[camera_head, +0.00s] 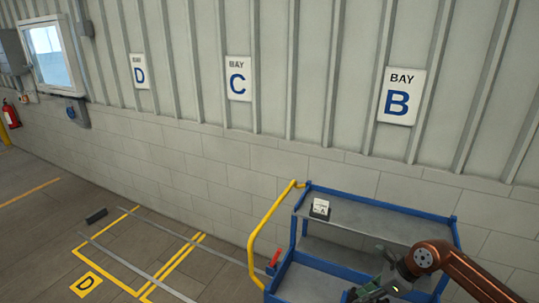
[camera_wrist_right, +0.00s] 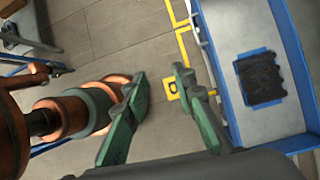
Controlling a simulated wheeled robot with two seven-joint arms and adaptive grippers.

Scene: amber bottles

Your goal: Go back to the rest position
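My right gripper (camera_head: 366,292) is at the bottom of the head view, in front of the blue cart (camera_head: 377,195). Its arm comes in from the lower right. In the right wrist view the green fingers of my right gripper (camera_wrist_right: 162,80) are spread apart with only floor between them, so it is open and empty. My left gripper does not show in the head view. Copper-coloured parts, which look like my own, fill the left of the right wrist view. No amber bottle is visible.
The cart has a yellow handle (camera_head: 265,231) and a small white card in a black holder (camera_head: 320,208) on top. A dark block (camera_head: 96,215) lies on the floor beside the yellow-marked bay.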

